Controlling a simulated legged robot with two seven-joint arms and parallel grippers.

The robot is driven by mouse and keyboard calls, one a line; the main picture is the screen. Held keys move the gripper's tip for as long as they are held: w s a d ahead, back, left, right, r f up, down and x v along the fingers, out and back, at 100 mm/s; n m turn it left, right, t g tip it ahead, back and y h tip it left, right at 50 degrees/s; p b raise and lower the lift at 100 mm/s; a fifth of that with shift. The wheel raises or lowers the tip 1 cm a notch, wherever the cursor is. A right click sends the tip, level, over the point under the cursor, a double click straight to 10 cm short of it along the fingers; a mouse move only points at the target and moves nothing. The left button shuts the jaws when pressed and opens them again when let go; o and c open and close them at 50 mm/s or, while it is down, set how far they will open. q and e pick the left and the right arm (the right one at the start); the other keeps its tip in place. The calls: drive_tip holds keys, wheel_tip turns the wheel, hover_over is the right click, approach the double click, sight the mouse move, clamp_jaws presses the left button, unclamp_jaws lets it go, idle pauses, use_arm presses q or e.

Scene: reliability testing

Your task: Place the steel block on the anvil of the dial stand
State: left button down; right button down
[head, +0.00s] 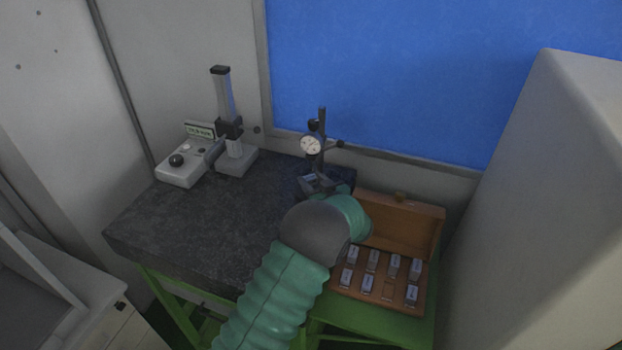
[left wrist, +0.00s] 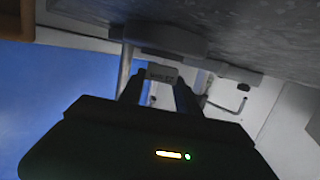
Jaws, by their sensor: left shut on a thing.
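The dial stand (head: 311,146), with a round white dial on a dark post, stands at the back right of the dark granite table. Its base is partly covered by my left arm in the head view, and I cannot make out the anvil clearly. My left gripper (left wrist: 161,80) is shut on the small grey steel block (left wrist: 162,72), held between the fingertips in the left wrist view. In the head view the gripper is mostly hidden by my forearm, close to the stand's base. I cannot tell whether the block touches the anvil. My right gripper is not in view.
An open wooden box (head: 437,238) with several blocks and an empty slot sits right of the granite table (head: 190,228). A height gauge (head: 233,125) and a grey control unit (head: 181,172) stand at back left. A large grey cabinet (head: 545,200) is at right. The table's front left is clear.

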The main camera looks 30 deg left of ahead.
use_arm(q)
drive_tip(key=shift+w+a+f+p, duration=0.1)
drive_tip(key=shift+a+f+p, duration=0.15)
drive_tip(key=shift+f+p, duration=0.15)
drive_tip(key=shift+d, duration=0.4)
drive_tip(key=shift+w+d, duration=0.15)
drive_tip(key=shift+d, duration=0.45)
drive_tip(key=shift+f, duration=0.1)
drive_tip(key=c, duration=1.3)
unclamp_jaws()
drive_tip(key=o, duration=0.4)
drive_tip(key=shift+a+f, duration=0.15)
drive_tip(key=shift+a, duration=0.5)
drive_tip(key=shift+o, duration=0.2)
drive_tip(key=shift+a+f, duration=0.1)
drive_tip(key=shift+a, duration=0.2)
drive_tip(key=shift+d+r, duration=0.1)
drive_tip(key=shift+r, duration=0.1)
drive_tip(key=b+v, duration=0.2)
drive_tip(key=v, duration=1)
drive_tip(key=shift+d+b, duration=0.3)
drive_tip(key=shift+b, duration=0.1)
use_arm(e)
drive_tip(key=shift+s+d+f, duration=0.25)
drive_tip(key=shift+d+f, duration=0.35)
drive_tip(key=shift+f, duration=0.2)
